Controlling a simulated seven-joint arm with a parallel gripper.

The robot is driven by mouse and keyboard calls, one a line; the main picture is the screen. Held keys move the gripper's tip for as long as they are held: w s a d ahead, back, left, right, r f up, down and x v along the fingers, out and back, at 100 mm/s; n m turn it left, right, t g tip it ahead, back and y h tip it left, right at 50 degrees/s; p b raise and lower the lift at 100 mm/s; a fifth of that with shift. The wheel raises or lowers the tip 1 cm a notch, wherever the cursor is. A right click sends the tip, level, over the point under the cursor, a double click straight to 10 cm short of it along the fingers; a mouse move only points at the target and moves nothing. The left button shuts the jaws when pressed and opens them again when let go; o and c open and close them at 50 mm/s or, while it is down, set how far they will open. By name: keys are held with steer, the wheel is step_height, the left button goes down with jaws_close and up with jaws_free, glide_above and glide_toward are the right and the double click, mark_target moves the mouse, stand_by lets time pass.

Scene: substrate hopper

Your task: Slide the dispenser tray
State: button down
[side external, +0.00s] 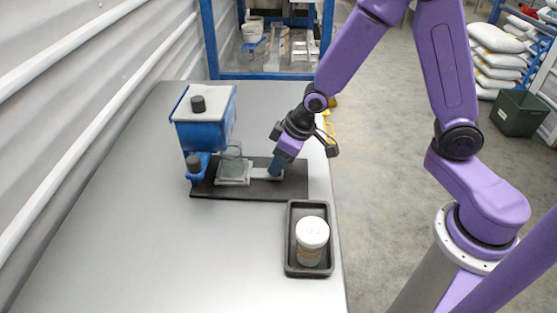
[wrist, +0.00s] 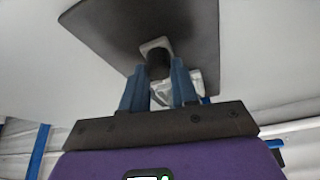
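The dispenser tray (side external: 266,174) is a light grey slider on a black base plate (side external: 225,193), running right from beneath the blue hopper (side external: 205,130). A clear cup-like part (side external: 233,166) stands on its wider left part. My gripper (side external: 277,170) points down at the tray's right end and hides the end there. In the wrist view, the blue fingers (wrist: 158,68) stand close on both sides of a dark knob (wrist: 158,58) on a pale end of the tray. The knob fills the narrow gap, so my gripper looks shut on it.
A black tray (side external: 293,264) holding a white-lidded jar (side external: 311,240) stands at the table's right edge, in front of the base plate. A corrugated wall borders the left. The front left of the grey table (side external: 170,260) is clear.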

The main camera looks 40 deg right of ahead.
mark_target(251, 171)
steer(key=shift+w+a, duration=1.7)
steer(key=shift+w, duration=0.1)
steer(key=c, duration=0.8)
jaws_free()
steer(key=shift+c, duration=0.2)
steer(key=v, duration=1.7)
steer(key=shift+r, duration=0.15)
steer(key=shift+s, duration=0.2)
steer(key=s+d+f+n+g+h, duration=0.1)
steer(key=s+d+f+n, duration=0.1)
steer(key=s, duration=0.9)
steer(key=s+d+f+n+g, duration=0.2)
steer(key=s+d+f+n, duration=0.1)
steer(key=s, duration=0.9)
steer(key=shift+s+d+f+n+g+h, duration=0.35)
steer(key=shift+d+n, duration=0.35)
steer(key=shift+d, duration=0.5)
